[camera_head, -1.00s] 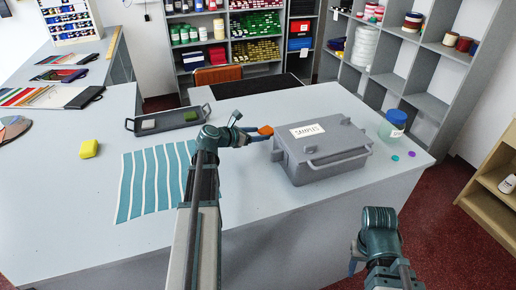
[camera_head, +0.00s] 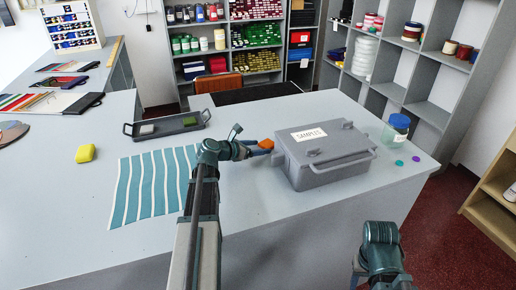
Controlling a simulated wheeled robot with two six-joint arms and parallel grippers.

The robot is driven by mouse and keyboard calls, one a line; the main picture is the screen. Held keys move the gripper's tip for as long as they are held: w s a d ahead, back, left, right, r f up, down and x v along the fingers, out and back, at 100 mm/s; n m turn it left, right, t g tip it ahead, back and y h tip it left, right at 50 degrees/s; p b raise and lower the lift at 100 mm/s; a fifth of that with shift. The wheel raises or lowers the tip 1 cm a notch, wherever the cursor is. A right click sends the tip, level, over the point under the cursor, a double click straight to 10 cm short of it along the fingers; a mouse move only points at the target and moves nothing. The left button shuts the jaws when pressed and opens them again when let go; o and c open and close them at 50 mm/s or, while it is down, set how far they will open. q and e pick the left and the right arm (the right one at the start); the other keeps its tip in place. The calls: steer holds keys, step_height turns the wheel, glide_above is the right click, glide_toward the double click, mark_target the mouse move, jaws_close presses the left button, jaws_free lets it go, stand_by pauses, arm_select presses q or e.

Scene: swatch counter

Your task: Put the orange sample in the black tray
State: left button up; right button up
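The orange sample (camera_head: 266,144) is at the tips of my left gripper (camera_head: 259,146), close to the left side of the grey samples box. The gripper appears shut on it, with the fingers partly hidden by the wrist. The black tray (camera_head: 167,133) lies on the counter to the left and farther back, apart from the gripper. It holds a pale sample (camera_head: 147,129) and a green sample (camera_head: 189,121). Of my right arm, a wrist part shows at the bottom right; its gripper (camera_head: 357,272) shows too little to tell its state.
The lidded grey box (camera_head: 330,172) labelled SAMPLES stands right of my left gripper. A blue-lidded jar (camera_head: 396,129) and two small discs are beyond it. A striped teal cloth (camera_head: 152,185) and a yellow block (camera_head: 85,153) lie left. Counter between cloth and tray is clear.

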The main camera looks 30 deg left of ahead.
arm_select(q)
steer(key=shift+o, duration=1.3)
steer(key=shift+r, duration=0.15)
steer(key=shift+s+r+p, duration=0.2)
steer(key=shift+s+p, duration=0.05)
steer(key=shift+p, duration=0.1)
steer(key=p+v, duration=0.4)
steer(key=v, duration=0.6)
steer(key=shift+s+r, duration=0.1)
steer(key=shift+s, duration=0.1)
steer(key=shift+s+a+r, duration=0.1)
steer(key=shift+s+a, duration=0.15)
steer(key=shift+s, duration=0.2)
